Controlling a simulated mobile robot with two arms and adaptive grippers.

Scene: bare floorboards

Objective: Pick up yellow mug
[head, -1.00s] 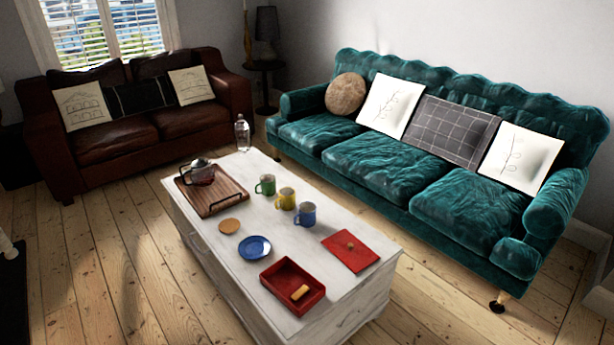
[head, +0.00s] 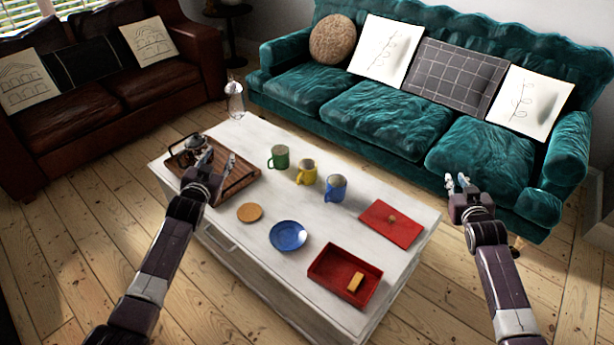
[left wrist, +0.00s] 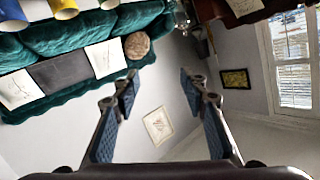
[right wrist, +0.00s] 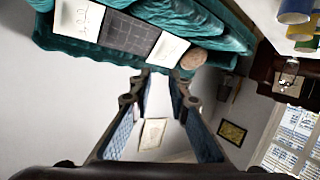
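The yellow mug (head: 306,173) stands upright on the white table, between the green mug (head: 279,157) and the blue mug (head: 336,188). In the left wrist view part of the yellow mug (left wrist: 62,8) shows at the top left edge. My left gripper (head: 217,161) is open and empty, left of the mugs; in the head view it overlaps the wooden tray. Its parted fingers show in its wrist view (left wrist: 157,78). My right gripper (head: 457,180) is open and empty, right of the table, against the sofa in the picture. Its parted fingers show too (right wrist: 159,80).
The white table (head: 240,238) also bears a wooden tray (head: 236,184) with a kettle, an orange coaster (head: 250,212), a blue plate (head: 289,235), a red box (head: 327,278) and a red lid (head: 385,226). A glass bottle (head: 234,101) and the teal sofa (head: 385,110) stand behind.

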